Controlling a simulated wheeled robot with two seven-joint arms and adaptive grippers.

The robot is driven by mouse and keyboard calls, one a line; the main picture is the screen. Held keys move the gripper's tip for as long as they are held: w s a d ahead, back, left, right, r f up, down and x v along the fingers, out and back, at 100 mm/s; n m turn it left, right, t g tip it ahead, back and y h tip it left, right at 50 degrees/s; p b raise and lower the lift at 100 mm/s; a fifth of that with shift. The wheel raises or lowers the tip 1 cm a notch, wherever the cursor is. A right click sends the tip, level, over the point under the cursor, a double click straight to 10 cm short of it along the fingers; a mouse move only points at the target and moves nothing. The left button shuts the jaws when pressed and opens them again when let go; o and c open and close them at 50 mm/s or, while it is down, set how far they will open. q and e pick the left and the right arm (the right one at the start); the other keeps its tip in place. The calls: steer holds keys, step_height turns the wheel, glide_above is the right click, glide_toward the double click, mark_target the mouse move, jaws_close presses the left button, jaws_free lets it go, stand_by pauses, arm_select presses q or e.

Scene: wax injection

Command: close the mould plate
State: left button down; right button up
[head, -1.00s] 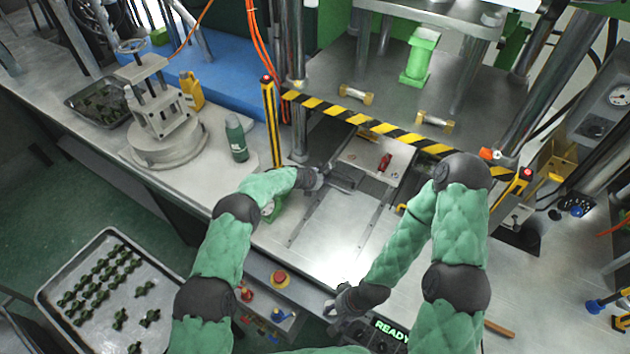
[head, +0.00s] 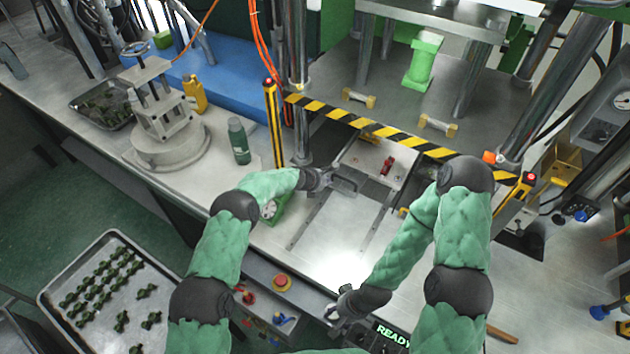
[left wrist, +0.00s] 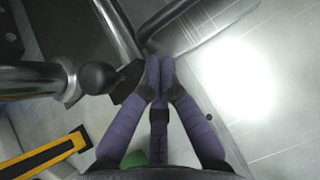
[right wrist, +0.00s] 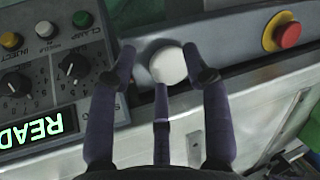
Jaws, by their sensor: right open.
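The mould plate (head: 366,160) is a pale metal plate with a red part on top, under the striped bar at the back of the press bed. My left gripper (head: 345,186) is at the plate's near left side, low over the bed. In the left wrist view, its purple fingertips (left wrist: 160,62) are together beside a metal bar; I see nothing clearly between them. My right gripper (head: 336,308) is at the bench's front edge. In the right wrist view, its spread fingers (right wrist: 163,65) stand around a round white button (right wrist: 167,66), and I cannot tell whether they touch it.
A yellow-black striped bar (head: 400,135) spans the press front between posts. A green bottle (head: 238,140) stands left of the press. A red emergency button (head: 281,281) is on the front panel. A tray of green parts (head: 60,282) is lower left. The bed's near part is clear.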

arm_select(q)
steer(key=v, duration=1)
steer(key=shift+a, duration=0.25)
steer(key=shift+r, duration=0.1)
steer(key=shift+s+a, duration=0.1)
arm_select(e)
steer(key=shift+s+a, duration=0.1)
steer(key=shift+a, duration=0.05)
